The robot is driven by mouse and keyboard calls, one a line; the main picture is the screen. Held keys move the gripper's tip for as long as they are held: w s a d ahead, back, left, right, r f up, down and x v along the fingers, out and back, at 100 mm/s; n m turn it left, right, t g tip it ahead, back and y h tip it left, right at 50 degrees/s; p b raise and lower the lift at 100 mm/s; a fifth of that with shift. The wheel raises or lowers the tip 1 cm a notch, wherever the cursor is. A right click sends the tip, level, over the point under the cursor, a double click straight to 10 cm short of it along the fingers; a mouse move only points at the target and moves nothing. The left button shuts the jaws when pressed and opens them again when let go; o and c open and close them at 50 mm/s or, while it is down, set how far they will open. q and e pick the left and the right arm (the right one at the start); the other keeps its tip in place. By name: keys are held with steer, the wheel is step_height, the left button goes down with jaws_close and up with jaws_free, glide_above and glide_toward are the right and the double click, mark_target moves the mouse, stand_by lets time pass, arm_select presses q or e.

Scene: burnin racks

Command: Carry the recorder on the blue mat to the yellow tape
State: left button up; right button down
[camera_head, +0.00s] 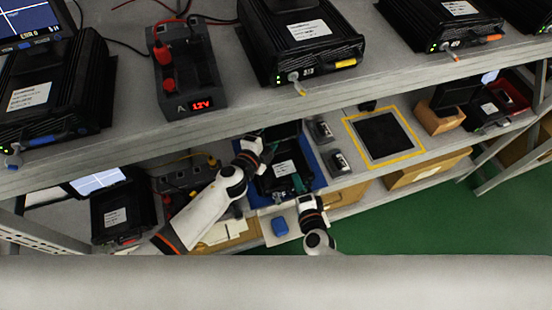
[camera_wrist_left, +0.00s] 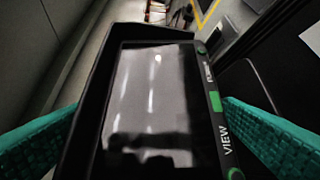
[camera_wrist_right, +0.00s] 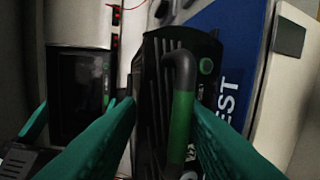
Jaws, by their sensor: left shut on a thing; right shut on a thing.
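The recorder (camera_head: 283,170), black with a white label, is over the blue mat (camera_head: 317,168) on the lower shelf. My left gripper (camera_head: 264,150) is at its left far side; in the left wrist view its teal fingers straddle a dark screen (camera_wrist_left: 155,100) marked VIEW. My right gripper (camera_head: 297,183) is at its near right side, its fingers around a green-gripped handle (camera_wrist_right: 182,115). Both grippers are shut on the recorder. Whether it touches the mat cannot be told. The yellow tape (camera_head: 398,161) outlines a square around an empty dark patch (camera_head: 382,135), to the right.
Two small devices (camera_head: 320,128) (camera_head: 338,162) stand between the mat and the tape. A cardboard box (camera_head: 440,118) is right of the tape. The upper shelf (camera_head: 220,125) with black units overhangs behind.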

arm_select(q)
steer(key=shift+s+d, duration=0.25)
steer(key=shift+d, duration=0.05)
arm_select(e)
steer(key=shift+w+r, duration=0.15)
steer(key=shift+w, duration=0.1)
stand_by(0.4)
